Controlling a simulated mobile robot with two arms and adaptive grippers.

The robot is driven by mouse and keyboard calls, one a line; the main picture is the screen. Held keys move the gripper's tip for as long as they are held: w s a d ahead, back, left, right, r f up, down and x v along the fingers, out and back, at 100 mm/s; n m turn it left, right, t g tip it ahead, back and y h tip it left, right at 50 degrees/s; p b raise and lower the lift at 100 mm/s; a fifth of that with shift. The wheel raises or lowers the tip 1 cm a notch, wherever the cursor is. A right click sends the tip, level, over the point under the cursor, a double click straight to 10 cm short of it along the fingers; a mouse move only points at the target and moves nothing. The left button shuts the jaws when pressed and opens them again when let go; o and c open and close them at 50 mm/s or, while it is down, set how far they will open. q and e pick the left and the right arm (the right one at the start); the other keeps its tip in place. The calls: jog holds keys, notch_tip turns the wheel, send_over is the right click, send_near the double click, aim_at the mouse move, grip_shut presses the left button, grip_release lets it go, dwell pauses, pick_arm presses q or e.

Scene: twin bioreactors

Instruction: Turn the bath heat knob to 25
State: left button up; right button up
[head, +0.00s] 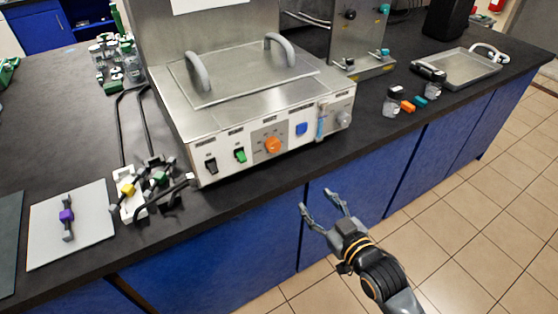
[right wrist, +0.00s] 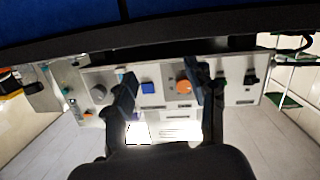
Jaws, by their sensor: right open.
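A silver water bath (head: 240,85) with a white front panel stands on the dark bench. An orange knob (head: 272,145) sits on the panel with dial marks around it. The labels and its setting are too small to read. My right gripper (head: 316,200) is open and empty, in front of the bench, apart from the panel. In the right wrist view the panel appears upside down, and the orange knob (right wrist: 183,87) is beside one finger of my right gripper (right wrist: 158,78). My left gripper is not in view.
The panel also has a black switch (head: 210,166), a green switch (head: 240,155), a blue button (head: 301,129) and a grey knob (head: 344,118). A cluttered white rack (head: 130,208) stands left of the bath. Floor in front is clear.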

aim_at(275, 148)
notch_tip(275, 148, up, 8)
jog(key=s+a+n+t+y, duration=0.1)
jog(key=s+a+y, duration=0.1)
jog(key=a, duration=0.1)
jog(key=x, duration=1.3)
jog(key=shift+w+d+p, duration=0.2)
jog(key=shift+w+p, duration=0.1)
jog(key=shift+c, duration=0.2)
jog(key=c, duration=1.1)
